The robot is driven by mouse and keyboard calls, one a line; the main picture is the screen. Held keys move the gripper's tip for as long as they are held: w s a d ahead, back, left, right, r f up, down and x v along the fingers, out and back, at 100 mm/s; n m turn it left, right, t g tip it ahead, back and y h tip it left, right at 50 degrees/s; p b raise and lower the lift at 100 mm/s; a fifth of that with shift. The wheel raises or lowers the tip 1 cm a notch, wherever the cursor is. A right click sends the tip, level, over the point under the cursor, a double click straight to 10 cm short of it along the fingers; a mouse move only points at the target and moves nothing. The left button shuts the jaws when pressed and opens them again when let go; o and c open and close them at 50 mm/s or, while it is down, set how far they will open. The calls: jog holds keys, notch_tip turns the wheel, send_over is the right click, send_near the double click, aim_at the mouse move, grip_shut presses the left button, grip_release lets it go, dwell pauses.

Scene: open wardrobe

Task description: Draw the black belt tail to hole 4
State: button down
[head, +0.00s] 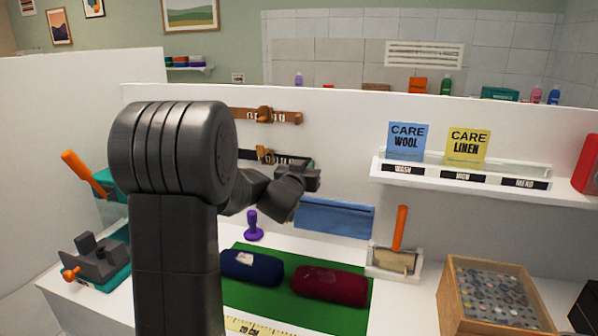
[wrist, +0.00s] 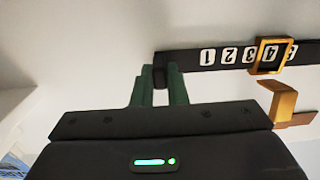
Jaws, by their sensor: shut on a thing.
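The black belt (head: 285,159) hangs on the white panel below a brown belt, with a brown-gold buckle (head: 264,154) around it. My gripper (head: 314,176) is at the right end of the black belt. In the wrist view my gripper's green fingers (wrist: 160,88) are shut on the belt tail (wrist: 185,62). The exact seating of the buckle is unclear.
The brown belt (head: 285,117) with its own buckle is close above. A blue pouch (head: 335,218) hangs below my gripper. Rolled navy (head: 250,270) and maroon (head: 330,286) cloths lie on a green mat. A shelf (head: 480,180) with care cards juts out at right.

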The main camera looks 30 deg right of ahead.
jog(key=c, duration=1.4)
grip_release()
jog(key=shift+c, duration=0.2)
jog(key=shift+a, duration=0.1)
jog(key=b+v, duration=0.1)
jog(key=v, duration=1.2)
jog(key=shift+a, duration=0.3)
jog(key=shift+s+d+r, duration=0.1)
jog(key=p+x, duration=0.1)
jog(key=x, duration=1.2)
jog(key=shift+w+d, duration=0.2)
jog(key=shift+w, duration=0.05)
